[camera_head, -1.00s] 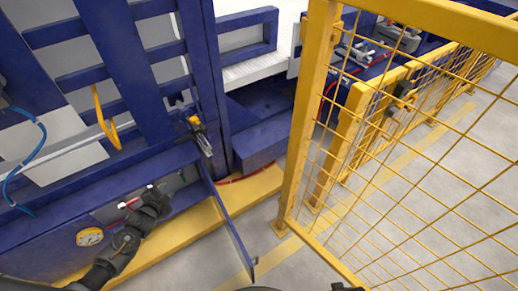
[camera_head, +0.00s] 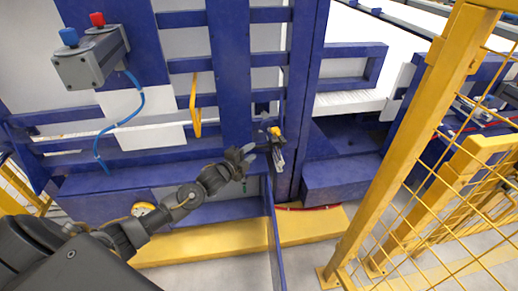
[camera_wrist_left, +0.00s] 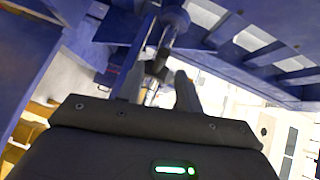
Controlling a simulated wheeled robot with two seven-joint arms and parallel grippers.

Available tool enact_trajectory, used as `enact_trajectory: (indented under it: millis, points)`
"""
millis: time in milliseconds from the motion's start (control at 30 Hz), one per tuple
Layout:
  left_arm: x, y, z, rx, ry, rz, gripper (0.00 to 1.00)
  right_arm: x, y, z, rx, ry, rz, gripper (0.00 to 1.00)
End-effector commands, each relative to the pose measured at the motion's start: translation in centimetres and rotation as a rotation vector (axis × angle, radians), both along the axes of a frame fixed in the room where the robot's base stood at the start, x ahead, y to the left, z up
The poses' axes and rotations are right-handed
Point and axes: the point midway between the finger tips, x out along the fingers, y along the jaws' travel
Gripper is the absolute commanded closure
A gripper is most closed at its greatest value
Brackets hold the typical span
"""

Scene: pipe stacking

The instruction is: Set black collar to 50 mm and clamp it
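My left gripper (camera_head: 240,158) is just left of a small dark fixture with a yellow knob (camera_head: 274,131) on the blue frame's post. A pale rod runs from the fixture towards the gripper. In the left wrist view my two dark fingers (camera_wrist_left: 158,90) stand apart. A grey rod (camera_wrist_left: 166,36) and a small dark block (camera_wrist_left: 156,70) show between or just beyond them. The block may be the black collar; I cannot tell whether a finger touches it. No scale reading or clamp state can be made out. My right gripper is not in view.
A yellow mesh fence (camera_head: 420,130) stands at the right. A grey box with red and blue buttons (camera_head: 92,60) is at upper left. A yellow handle (camera_head: 195,105) and blue hose (camera_head: 120,122) are nearby.

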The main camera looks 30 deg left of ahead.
Motion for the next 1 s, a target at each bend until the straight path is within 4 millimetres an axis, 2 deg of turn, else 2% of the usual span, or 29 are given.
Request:
enact_trajectory:
  millis: [100,300,700,1000]
  points:
    - [2.2,-0.3,-0.4,-0.001,-0.001,0.001,0.65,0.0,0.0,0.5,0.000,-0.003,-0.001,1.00]
    - [4.6,-0.7,-0.7,-0.001,0.000,0.000,0.65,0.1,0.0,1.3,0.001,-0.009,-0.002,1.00]
    - [5.3,-0.8,-0.8,-0.001,0.001,0.000,0.65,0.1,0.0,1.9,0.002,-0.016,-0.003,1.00]
    - [5.3,-0.8,-0.8,-0.001,0.001,0.000,1.00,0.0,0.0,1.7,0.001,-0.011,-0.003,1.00]
